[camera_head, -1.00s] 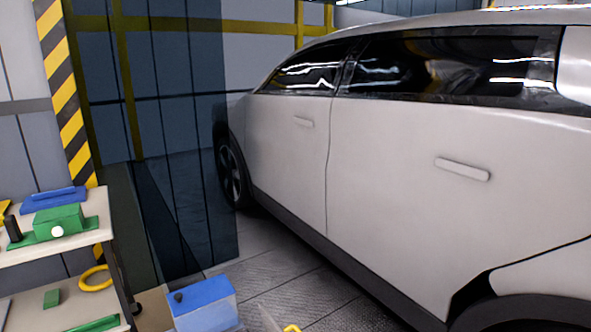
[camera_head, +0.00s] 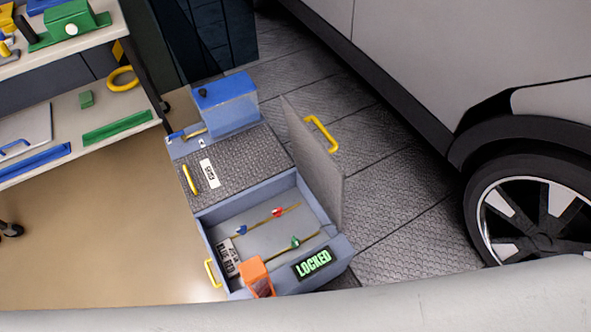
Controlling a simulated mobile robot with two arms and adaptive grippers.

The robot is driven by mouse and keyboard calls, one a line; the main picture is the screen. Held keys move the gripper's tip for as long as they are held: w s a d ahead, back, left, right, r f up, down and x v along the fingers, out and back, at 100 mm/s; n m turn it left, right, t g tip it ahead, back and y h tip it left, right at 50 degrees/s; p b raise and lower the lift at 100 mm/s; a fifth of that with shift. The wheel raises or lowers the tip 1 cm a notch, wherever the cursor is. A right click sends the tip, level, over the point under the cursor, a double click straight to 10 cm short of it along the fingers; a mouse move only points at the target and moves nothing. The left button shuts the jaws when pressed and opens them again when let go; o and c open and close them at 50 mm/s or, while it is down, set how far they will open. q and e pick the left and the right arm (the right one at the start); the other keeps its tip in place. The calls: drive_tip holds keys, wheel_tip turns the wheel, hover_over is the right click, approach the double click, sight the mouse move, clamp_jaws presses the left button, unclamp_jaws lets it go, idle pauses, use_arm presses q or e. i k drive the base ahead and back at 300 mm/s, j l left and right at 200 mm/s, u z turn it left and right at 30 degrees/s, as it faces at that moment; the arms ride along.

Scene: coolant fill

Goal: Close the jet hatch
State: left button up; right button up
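A blue-grey floor unit (camera_head: 337,255) sits low in the middle of the head view. A grey hatch panel (camera_head: 315,165) with a yellow handle (camera_head: 322,133) stands raised, roughly upright, along the right side of its open compartment (camera_head: 268,222). Inside are thin brass pipes with small blue, red and green valve handles. A second textured cover (camera_head: 238,165) lies flat behind the compartment, with a yellow handle and white label. I cannot tell from the labels which cover is the jet hatch. Neither gripper is in view.
A lit green "LOCKED" sign (camera_head: 313,263) and an orange block (camera_head: 256,277) are at the unit's front. A blue box (camera_head: 226,104) stands at its back. A shelf cart (camera_head: 102,100) is at left, a white car (camera_head: 440,50) at right. Tan floor at left is open.

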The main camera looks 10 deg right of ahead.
sight(325, 179)
drive_tip(key=l+u, duration=0.75)
drive_tip(key=u, duration=0.2)
drive_tip(key=l+u, duration=0.1)
drive_tip(key=l, duration=0.4)
drive_tip(key=k+l, duration=0.15)
drive_tip(key=l, duration=0.3)
drive_tip(key=k+l+u, duration=0.15)
drive_tip(key=l, duration=0.35)
drive_tip(key=l+u, duration=0.1)
drive_tip(key=l, duration=0.35)
